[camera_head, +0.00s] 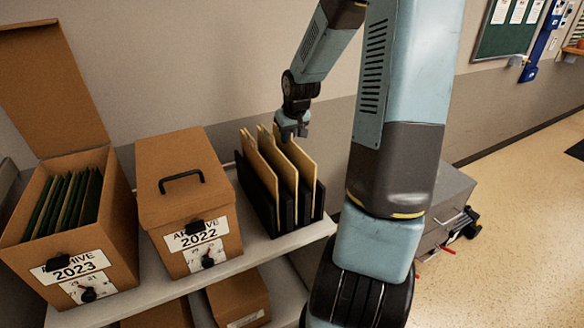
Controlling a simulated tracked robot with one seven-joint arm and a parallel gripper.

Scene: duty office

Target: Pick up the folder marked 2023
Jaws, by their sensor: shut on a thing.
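Several tan folders (262,161) stand upright in a black sorter (318,205) on the shelf. No year can be read on any of these folders from here. My gripper (290,133) points down at the top edge of the folders, toward the back of the sorter, and is shut on one of them. Which folder it grips is hard to tell, as the fingertips are small and partly hidden. At the left, an open box labelled ARCHIVE 2023 (110,231) holds several dark green and tan folders (66,200) standing upright.
A closed box labelled ARCHIVE 2022 (165,212) with a black handle stands between the open box and the sorter. More boxes (240,298) sit on the lower shelf. A grey cabinet (447,205) stands right of the shelf (160,285). The floor at right is mostly clear.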

